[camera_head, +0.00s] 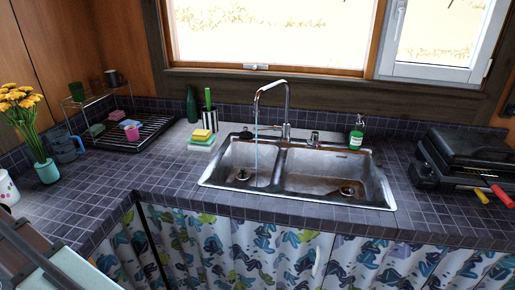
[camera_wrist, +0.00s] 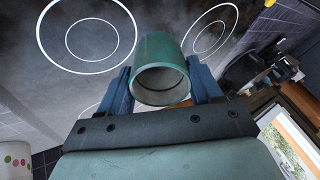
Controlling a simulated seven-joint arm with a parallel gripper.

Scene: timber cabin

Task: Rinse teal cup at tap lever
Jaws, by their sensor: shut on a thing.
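My gripper (camera_wrist: 160,88) is shut on the teal cup (camera_wrist: 160,50), one blue finger on each side. The cup's open mouth faces the wrist camera and its inside looks empty. The wrist view shows it over a dark hob with white rings; neither the held cup nor my fingertips show in the head view. The tap (camera_head: 288,105) stands behind the steel sink (camera_head: 279,165). A thin water stream (camera_head: 256,158) runs from its spout into the left basin. A small lever (camera_head: 286,131) appears at the tap's base.
A dish rack (camera_head: 153,136) and a flower vase (camera_head: 47,172) stand left. Sponges (camera_head: 201,136) and a green soap bottle (camera_head: 356,134) flank the sink. A black grill (camera_head: 452,158) stands right. A dotted cup (camera_wrist: 16,161) is near my gripper.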

